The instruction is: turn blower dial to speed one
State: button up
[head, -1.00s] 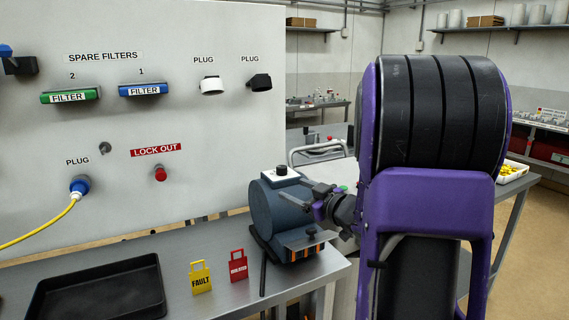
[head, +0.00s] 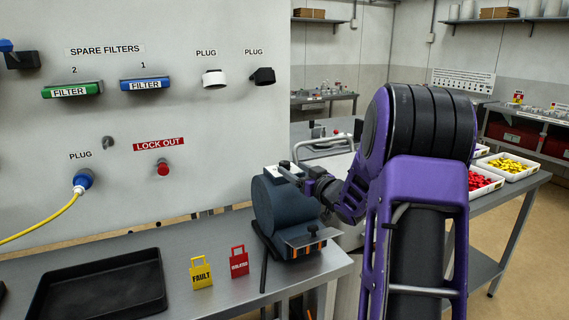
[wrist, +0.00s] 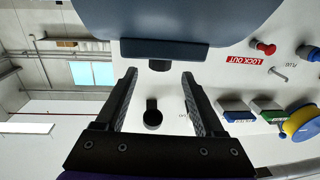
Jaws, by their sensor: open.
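The blower (head: 280,208) is a dark blue-grey drum on the bench, with a pale plate on its top. The black dial (head: 284,164) stands on that plate, partly hidden by my gripper (head: 290,173). In the wrist view the blower (wrist: 195,18) fills the top edge, and the dial (wrist: 160,66) shows as a short black knob below a dark bar. My gripper (wrist: 160,75) is open and empty, with the dial between the lines of its fingertips. I cannot tell whether the fingers touch it. The dial's marks are not readable.
A grey wall panel (head: 120,120) stands behind the bench, with filters, plugs and a red lock-out button (head: 162,168). A yellow tag (head: 201,272), a red tag (head: 239,262) and a black tray (head: 100,292) are on the bench left of the blower.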

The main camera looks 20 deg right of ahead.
aim_at(288, 165)
jog(key=w, duration=0.5)
jog(key=shift+w+a, duration=0.35)
jog(key=shift+a, duration=0.05)
grip_shut()
